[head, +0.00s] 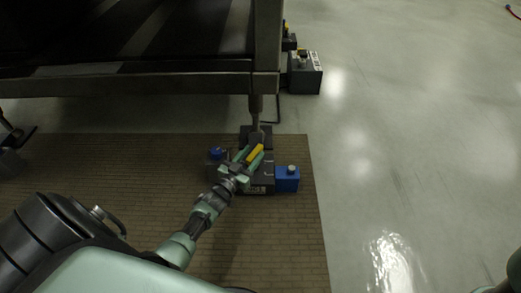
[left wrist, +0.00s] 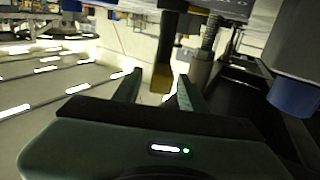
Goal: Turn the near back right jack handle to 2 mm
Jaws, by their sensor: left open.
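The near jack (head: 262,188) stands on the brown mat under the corner leg of the raised frame. Its yellow handle (head: 256,152) lies tilted on top. My left gripper (head: 250,157) is at the handle, with its green fingers on either side of it. No 2 mm reading is legible. My right gripper is out of view.
A blue block (head: 287,180) is at the jack's right side and a blue cap (head: 217,152) at its left. The frame beam (head: 150,82) runs above and behind. The pale floor (head: 410,150) at right is clear.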

